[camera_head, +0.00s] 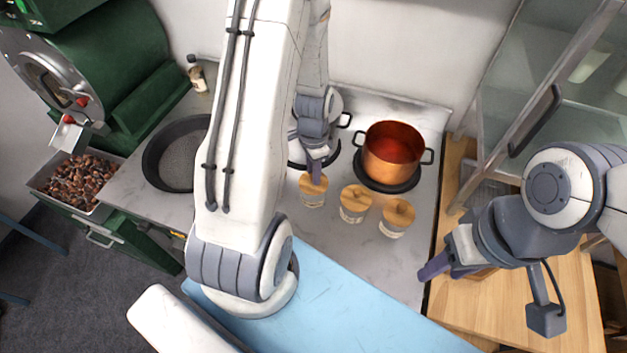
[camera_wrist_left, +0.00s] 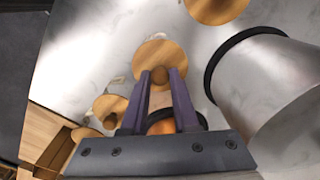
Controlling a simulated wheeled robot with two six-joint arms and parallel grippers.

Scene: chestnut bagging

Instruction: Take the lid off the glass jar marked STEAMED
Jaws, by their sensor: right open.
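In the head view three glass jars with round wooden lids stand in a row on the counter: a left jar (camera_head: 312,200), a middle jar (camera_head: 354,204) and a right jar (camera_head: 396,219). No STEAMED marking is readable. My left gripper (camera_head: 314,176) is down at the left jar's lid. In the left wrist view my left gripper (camera_wrist_left: 160,73) has its fingertips on either side of the round knob of a wooden lid (camera_wrist_left: 152,49); whether they press on it cannot be told. My right gripper (camera_head: 436,268) is open and empty, right of the jars.
A copper pot (camera_head: 393,151) stands close behind the jars. A black pan (camera_head: 165,163) and a blue mat (camera_head: 318,295) also lie around the counter.

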